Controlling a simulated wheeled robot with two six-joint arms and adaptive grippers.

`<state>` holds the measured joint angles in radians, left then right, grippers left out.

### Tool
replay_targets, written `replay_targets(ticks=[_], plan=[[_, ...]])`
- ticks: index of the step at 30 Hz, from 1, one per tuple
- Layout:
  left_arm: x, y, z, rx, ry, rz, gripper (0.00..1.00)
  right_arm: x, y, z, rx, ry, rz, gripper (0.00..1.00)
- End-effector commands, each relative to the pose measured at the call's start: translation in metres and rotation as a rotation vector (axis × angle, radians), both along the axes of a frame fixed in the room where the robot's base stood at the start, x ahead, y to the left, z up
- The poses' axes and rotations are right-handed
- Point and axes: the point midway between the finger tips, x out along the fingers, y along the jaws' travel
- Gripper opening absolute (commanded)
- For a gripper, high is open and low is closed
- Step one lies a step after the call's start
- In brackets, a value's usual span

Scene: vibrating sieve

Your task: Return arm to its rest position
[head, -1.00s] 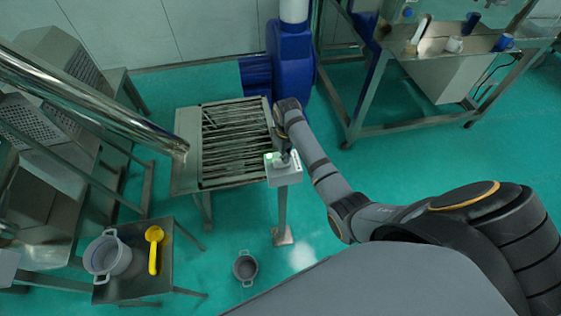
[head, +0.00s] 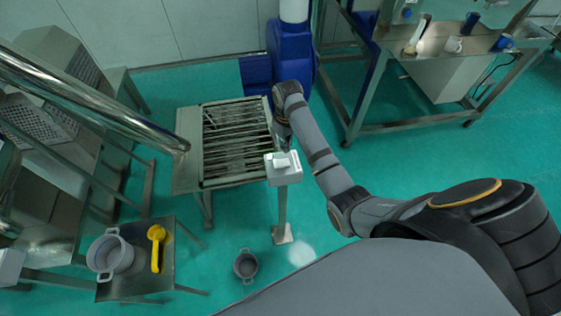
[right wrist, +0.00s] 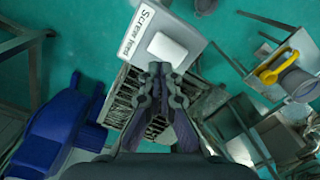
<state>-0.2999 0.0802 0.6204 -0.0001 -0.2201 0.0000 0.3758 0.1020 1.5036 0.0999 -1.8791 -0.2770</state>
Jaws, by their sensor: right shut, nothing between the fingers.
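My right arm (head: 322,160) reaches in from the right. Its gripper (head: 287,146) hangs just behind a grey control box on a post (head: 284,177). The gripper is shut and empty, with its fingertips together in the right wrist view (right wrist: 160,68). A white switch (head: 282,160) is on top of the box. In the right wrist view the switch (right wrist: 167,49) sits just beyond the fingertips, apart from them as far as I can tell. A label beginning "Screw" (right wrist: 139,32) is beside it. My left gripper is not in view.
The slatted sieve table (head: 188,165) stands left of the gripper, with a blue machine (head: 291,55) behind. Another pot (head: 246,265) is on the floor. A metal bench (head: 440,50) stands back right.

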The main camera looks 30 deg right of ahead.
Motion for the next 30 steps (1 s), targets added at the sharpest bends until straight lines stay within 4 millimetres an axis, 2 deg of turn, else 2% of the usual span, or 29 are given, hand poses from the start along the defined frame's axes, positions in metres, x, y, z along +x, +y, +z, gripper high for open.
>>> replay_targets(ticks=[14,16,19,23,27,30], plan=[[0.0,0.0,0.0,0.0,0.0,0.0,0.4,0.0,0.0,0.0,0.0,0.001,0.0,0.0],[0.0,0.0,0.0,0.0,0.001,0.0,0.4,-0.006,0.0,-0.005,-0.004,-0.004,-0.005,0.0],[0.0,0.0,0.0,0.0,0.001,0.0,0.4,-0.031,-0.001,-0.018,-0.019,-0.035,-0.028,0.0],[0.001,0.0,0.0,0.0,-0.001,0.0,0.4,-0.081,0.0,-0.03,-0.043,-0.114,-0.073,0.0],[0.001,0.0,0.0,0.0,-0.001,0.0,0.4,-0.121,0.003,-0.026,-0.054,-0.181,-0.11,0.0],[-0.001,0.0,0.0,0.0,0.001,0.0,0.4,-0.145,0.004,-0.02,-0.057,-0.219,-0.13,0.0]])
